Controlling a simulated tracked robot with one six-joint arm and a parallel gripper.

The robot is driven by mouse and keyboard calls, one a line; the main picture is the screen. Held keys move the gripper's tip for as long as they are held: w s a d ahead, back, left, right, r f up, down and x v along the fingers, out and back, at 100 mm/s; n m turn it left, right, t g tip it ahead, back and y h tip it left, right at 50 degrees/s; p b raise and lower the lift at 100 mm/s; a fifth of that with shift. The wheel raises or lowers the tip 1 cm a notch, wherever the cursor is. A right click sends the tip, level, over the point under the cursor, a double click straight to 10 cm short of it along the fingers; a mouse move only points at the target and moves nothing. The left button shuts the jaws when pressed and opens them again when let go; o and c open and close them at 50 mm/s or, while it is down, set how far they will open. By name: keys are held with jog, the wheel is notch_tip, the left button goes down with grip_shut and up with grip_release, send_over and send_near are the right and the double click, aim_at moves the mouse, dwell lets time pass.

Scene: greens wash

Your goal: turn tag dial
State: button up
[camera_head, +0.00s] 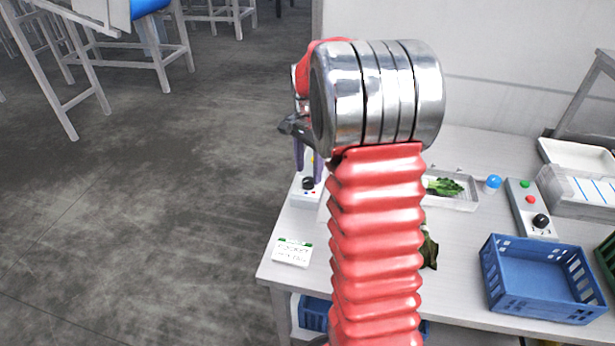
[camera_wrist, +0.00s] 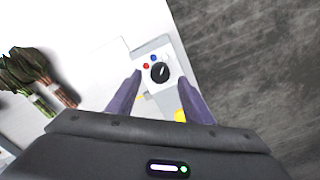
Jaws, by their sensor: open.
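A black dial (camera_head: 308,183) sits on a small pale box (camera_head: 303,194) at the left edge of the table. In the wrist view the dial (camera_wrist: 159,72) carries a light pointer line, and a red and a blue dot lie beside it. My gripper (camera_head: 308,172) is open, with its purple fingers pointing down above the box. In the wrist view the dial shows between the fingertips (camera_wrist: 160,78), one to each side. I cannot tell whether either finger touches it. My arm hides part of the table behind it.
A white card (camera_head: 292,252) lies at the table's front left. A tray of greens (camera_head: 466,203), a blue cap (camera_head: 493,182), a second control box (camera_head: 527,197) with its own black knob, and a blue crate (camera_head: 540,309) stand to the right. Bunched greens (camera_wrist: 32,70) lie left in the wrist view.

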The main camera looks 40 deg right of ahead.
aim_at(308, 180)
jog(key=shift+f, duration=1.55)
jog(key=shift+c, duration=0.7)
jog(key=c, duration=0.9)
